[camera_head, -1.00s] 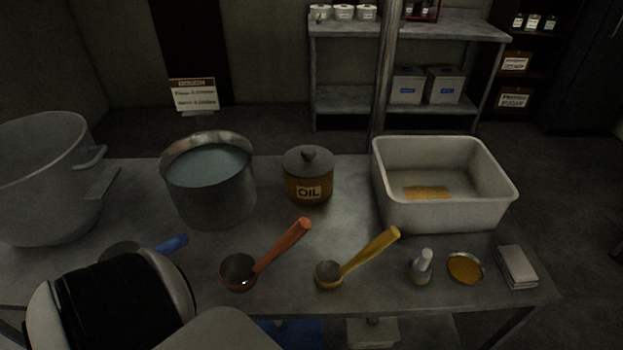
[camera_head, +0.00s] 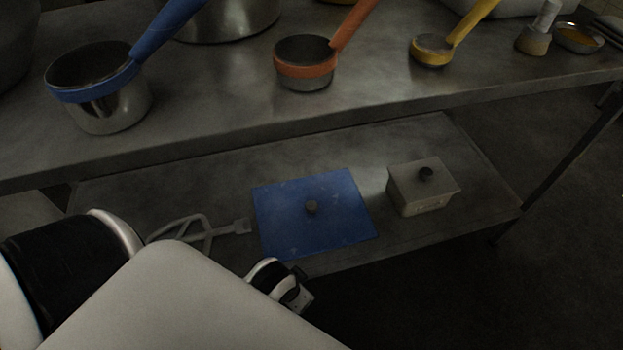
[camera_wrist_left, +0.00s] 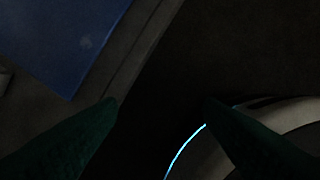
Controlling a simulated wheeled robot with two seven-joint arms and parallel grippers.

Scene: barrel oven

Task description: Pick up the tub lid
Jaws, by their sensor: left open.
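The tub lid, a flat blue square with a dark round knob, lies on the lower shelf (camera_head: 150,195) in the head view (camera_head: 285,227). A corner of its blue sheet also shows at the upper left of the left wrist view (camera_wrist_left: 65,40), where its knob is out of frame. My left gripper (camera_head: 300,294) is just in front of the lid's near edge, below it in the picture, and apart from it. In the left wrist view its two dark green fingers (camera_wrist_left: 160,103) stand apart with nothing between them. My right gripper is not in view.
A small lidded box (camera_head: 425,190) stands right of the lid. A grey mixer paddle (camera_head: 200,232) lies to its left. The tabletop (camera_head: 215,115) above carries a blue-handled pot (camera_head: 110,105), an orange-handled ladle (camera_head: 305,70) and a yellow-handled one (camera_head: 432,52). Dark floor lies in front.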

